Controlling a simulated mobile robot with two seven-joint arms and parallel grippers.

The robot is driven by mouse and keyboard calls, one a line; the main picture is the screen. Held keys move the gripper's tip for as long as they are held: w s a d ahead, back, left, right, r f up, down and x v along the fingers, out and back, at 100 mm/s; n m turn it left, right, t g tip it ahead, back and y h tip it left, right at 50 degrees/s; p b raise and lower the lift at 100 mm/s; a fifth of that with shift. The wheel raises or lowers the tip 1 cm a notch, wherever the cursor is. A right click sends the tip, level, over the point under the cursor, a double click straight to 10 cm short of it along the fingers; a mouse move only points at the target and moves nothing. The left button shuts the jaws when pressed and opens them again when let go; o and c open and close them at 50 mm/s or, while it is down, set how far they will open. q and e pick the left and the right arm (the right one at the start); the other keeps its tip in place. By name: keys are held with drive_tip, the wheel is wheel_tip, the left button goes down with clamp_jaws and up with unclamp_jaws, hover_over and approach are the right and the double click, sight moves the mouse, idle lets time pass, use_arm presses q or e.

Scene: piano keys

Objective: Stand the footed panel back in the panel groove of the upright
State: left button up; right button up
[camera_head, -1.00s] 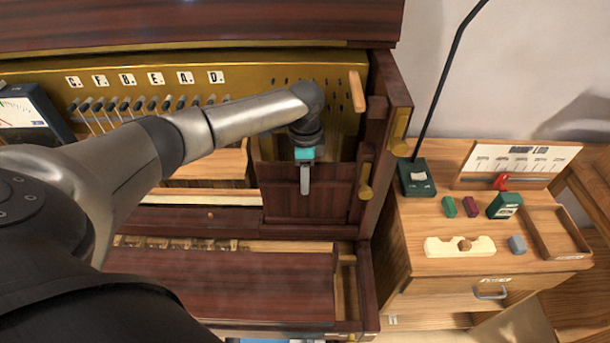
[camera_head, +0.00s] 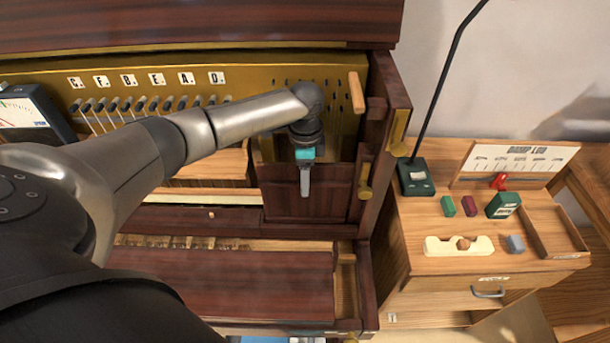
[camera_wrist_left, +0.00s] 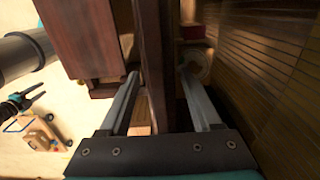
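The footed panel (camera_head: 275,205) is a dark brown wooden panel standing upright at the right end of the piano's open front. In the left wrist view it is a dark slab (camera_wrist_left: 155,50) running up the picture. My left gripper (camera_head: 305,180) points down over the panel's upper edge. One finger shows in front of the panel face. In the left wrist view the fingers lie on either side of the slab, open, with narrow gaps beside it. The panel's foot and the groove are hidden, so I cannot tell how it sits.
The upright's dark right post (camera_head: 388,150) stands close beside the panel. A gold plate (camera_head: 245,80) with a row of levers is behind. A dark lid (camera_head: 240,285) lies in front. A side cabinet (camera_head: 440,265) at right holds small blocks, a lamp base and a tray.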

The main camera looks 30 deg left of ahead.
use_arm(q)
drive_tip(key=shift+o, duration=0.9)
drive_tip(key=shift+s, duration=0.1)
wheel_tip(320, 180, up, 15)
drive_tip(key=p, duration=0.1)
drive_tip(key=shift+r, duration=0.1)
